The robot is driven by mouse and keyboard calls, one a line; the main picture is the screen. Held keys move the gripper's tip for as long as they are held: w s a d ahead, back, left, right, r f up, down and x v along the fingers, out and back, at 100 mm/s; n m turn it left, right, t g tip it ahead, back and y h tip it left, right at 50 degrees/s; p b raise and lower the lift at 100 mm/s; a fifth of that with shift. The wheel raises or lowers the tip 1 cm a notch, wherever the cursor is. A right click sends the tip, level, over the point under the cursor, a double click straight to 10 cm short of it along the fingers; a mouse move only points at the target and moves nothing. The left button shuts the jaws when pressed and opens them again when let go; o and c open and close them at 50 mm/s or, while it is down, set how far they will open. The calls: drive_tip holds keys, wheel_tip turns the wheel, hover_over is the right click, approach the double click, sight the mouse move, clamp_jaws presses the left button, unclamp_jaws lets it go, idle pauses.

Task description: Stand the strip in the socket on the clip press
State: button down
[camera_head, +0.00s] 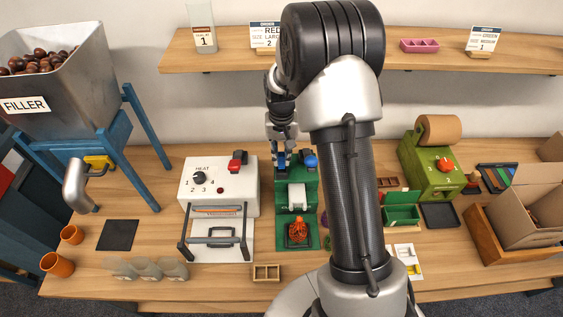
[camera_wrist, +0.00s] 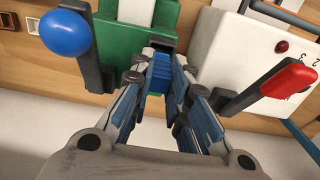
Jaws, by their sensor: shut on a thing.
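The green clip press (camera_head: 297,187) stands right of the heat sealer, with a blue ball lever at its top. It also shows in the wrist view (camera_wrist: 118,38), upside down, with the blue knob at the left. My gripper (camera_head: 280,155) is over the back of the press. In the wrist view my gripper's blue-padded fingers (camera_wrist: 167,84) are shut on a blue ribbed strip (camera_wrist: 160,70). The strip's far end is at the press's dark top edge. The socket is hidden there, and I cannot tell whether the strip is inside it.
The white heat sealer (camera_head: 205,187) with a red lever is close on the left. My arm covers the area right of the press. A shelf (camera_head: 235,53) runs along the wall behind. A red net bag (camera_head: 298,231) lies before the press.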

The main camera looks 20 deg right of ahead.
sight(281, 162)
drive_tip(key=shift+f, duration=1.8)
drive_tip(key=shift+f+b, duration=0.15)
drive_tip(key=shift+b, duration=0.15)
drive_tip(key=c, duration=1.5)
unclamp_jaws()
drive_tip(key=shift+c, duration=0.2)
